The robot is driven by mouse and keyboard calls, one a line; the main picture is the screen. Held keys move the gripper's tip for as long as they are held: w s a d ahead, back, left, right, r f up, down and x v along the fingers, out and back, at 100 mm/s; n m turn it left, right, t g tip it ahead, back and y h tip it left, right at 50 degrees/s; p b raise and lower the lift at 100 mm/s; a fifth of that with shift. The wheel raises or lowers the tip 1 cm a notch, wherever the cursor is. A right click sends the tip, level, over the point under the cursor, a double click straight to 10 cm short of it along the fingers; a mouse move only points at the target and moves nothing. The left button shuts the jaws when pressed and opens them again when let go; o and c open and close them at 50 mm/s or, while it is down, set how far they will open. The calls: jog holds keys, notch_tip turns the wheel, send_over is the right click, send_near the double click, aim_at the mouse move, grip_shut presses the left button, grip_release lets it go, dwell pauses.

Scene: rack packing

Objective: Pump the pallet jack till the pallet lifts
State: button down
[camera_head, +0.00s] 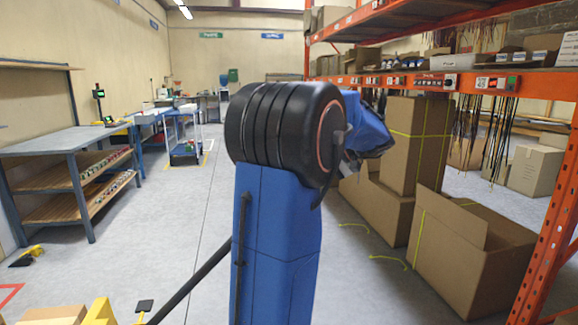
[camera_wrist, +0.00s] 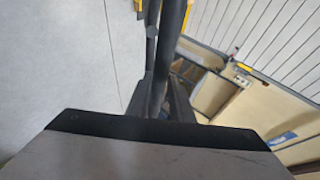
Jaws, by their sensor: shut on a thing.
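A dark slanted bar (camera_head: 192,279), which looks like the pallet jack's handle, runs from behind my blue arm down to the lower left in the head view. A yellow part (camera_head: 100,313), likely of the pallet jack, shows at the bottom left edge. In the wrist view my gripper (camera_wrist: 165,105) is shut on the dark handle (camera_wrist: 170,38), with yellow parts near its top. The exact grip is hard to make out. The pallet and the jack's forks are hidden or out of frame, so I cannot tell the pallet's height.
A cardboard box (camera_head: 55,314) shows at the bottom left. An orange rack (camera_head: 543,235) and open cardboard boxes (camera_head: 470,262) stand on the right. A workbench (camera_head: 70,142) is on the left, and a blue cart (camera_head: 186,152) stands farther back. The aisle floor between is clear.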

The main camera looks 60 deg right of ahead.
jog(key=shift+s+d+f, duration=0.65)
jog(key=shift+s+f, duration=0.2)
jog(key=shift+f, duration=0.05)
jog(key=c, duration=1.6)
grip_release()
jog(key=shift+o, duration=0.2)
jog(key=shift+s, duration=0.1)
jog(key=v, duration=1.7)
jog(key=shift+s+f, duration=0.2)
jog(key=shift+s, duration=0.05)
jog(key=shift+d, duration=0.15)
